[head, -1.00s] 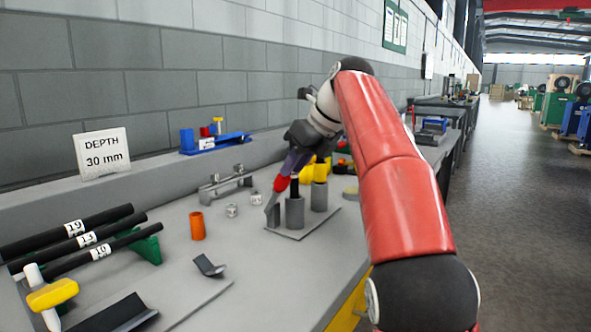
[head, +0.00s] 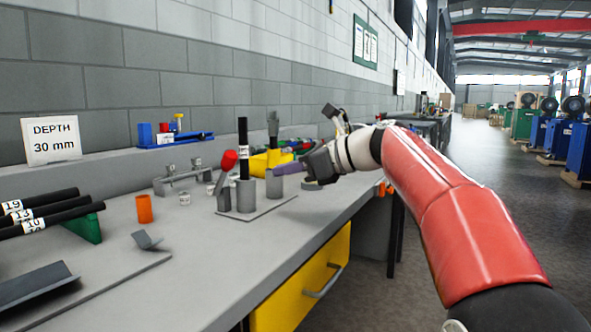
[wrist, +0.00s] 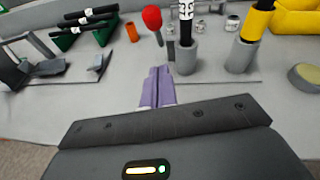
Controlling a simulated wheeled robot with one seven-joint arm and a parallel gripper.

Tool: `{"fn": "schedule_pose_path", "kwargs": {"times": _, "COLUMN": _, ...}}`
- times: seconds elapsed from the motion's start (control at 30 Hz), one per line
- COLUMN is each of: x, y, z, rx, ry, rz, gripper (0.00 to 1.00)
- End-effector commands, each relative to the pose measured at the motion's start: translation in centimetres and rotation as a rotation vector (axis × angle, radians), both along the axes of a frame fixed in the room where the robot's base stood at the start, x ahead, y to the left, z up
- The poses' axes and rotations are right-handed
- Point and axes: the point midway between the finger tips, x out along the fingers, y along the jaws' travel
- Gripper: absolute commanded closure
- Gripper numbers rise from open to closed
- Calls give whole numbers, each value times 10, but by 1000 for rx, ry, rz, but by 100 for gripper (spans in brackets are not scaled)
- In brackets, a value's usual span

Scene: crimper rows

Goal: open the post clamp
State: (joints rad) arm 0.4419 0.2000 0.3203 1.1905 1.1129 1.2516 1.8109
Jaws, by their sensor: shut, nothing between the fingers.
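The post clamp (head: 223,199) is a small grey upright with a red-knobbed lever (head: 229,160), beside a grey post (head: 245,194) on a flat plate. The lever stands up, slightly tilted; its red knob also shows in the wrist view (wrist: 152,18). A black rod with a white label (head: 243,135) stands in that post (wrist: 187,58). My gripper (head: 284,170) is to the right of the clamp, apart from the lever. Its purple fingers (wrist: 157,84) are together and empty, pointing toward the plate's edge. I cannot tell whether the clamp grips the rod.
An orange cup (head: 144,209), a grey bracket rail (head: 185,178) and labelled black rods (head: 45,210) are to the left.

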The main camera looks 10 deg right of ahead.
Motion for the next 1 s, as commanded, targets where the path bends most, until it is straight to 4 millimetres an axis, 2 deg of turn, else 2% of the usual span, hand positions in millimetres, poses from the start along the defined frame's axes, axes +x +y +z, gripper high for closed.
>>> {"fn": "schedule_pose_path", "kwargs": {"times": 0.03, "x": 6, "y": 11, "z": -5, "rx": 0, "ry": 1, "rz": 5, "gripper": 100}}
{"fn": "schedule_pose_path", "kwargs": {"times": 0.23, "x": 27, "y": 45, "z": -18, "rx": 1, "ry": 2, "rz": 4, "gripper": 100}}
{"fn": "schedule_pose_path", "kwargs": {"times": 0.43, "x": 39, "y": 68, "z": -2, "rx": 0, "ry": 0, "rz": 2, "gripper": 100}}
{"fn": "schedule_pose_path", "kwargs": {"times": 0.6, "x": 43, "y": 75, "z": 2, "rx": -1, "ry": 0, "rz": 0, "gripper": 100}}
{"fn": "schedule_pose_path", "kwargs": {"times": 1.0, "x": 44, "y": 76, "z": 4, "rx": -3, "ry": 3, "rz": -1, "gripper": 100}}
